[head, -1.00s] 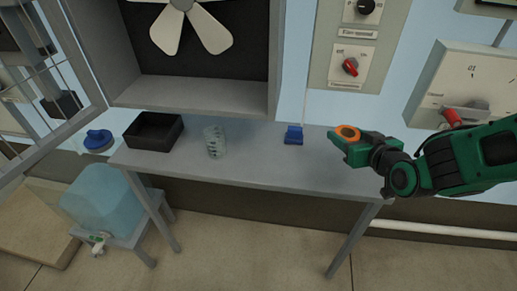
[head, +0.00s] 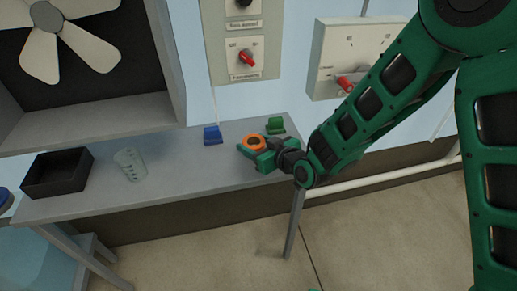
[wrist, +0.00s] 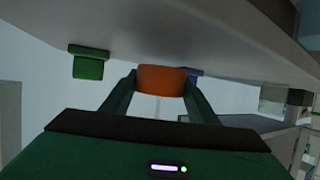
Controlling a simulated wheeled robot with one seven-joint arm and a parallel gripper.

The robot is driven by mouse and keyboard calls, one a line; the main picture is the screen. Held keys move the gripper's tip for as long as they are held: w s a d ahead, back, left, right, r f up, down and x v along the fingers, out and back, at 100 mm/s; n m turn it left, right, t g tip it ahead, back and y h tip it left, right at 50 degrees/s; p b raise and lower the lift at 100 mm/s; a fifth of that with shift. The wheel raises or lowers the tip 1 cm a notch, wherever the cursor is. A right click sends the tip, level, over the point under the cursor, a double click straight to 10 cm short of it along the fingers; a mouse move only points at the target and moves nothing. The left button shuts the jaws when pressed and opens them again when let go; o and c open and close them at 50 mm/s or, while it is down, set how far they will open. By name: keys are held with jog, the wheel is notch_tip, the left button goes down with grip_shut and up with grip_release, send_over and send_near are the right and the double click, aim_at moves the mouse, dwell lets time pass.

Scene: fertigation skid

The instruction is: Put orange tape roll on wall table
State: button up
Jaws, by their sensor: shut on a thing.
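The orange tape roll (head: 247,143) is held between the fingers of my gripper (head: 256,153), at the right part of the grey wall table (head: 180,165). In the wrist view the roll (wrist: 160,80) sits between both fingertips, with a finger against each side. The table (wrist: 190,30) fills the top of that view, which looks upside down. The roll is over or very near the tabletop; I cannot tell whether it touches.
A green object (head: 275,125) stands just behind the roll, and a blue object (head: 212,135) to its left. A clear beaker (head: 129,164) and a black bin (head: 57,172) stand further left. A wall panel with a red knob (head: 248,58) is above.

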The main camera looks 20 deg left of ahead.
jog(key=shift+f, duration=1)
jog(key=shift+f, duration=0.15)
jog(key=o, duration=1)
jog(key=shift+o, duration=0.2)
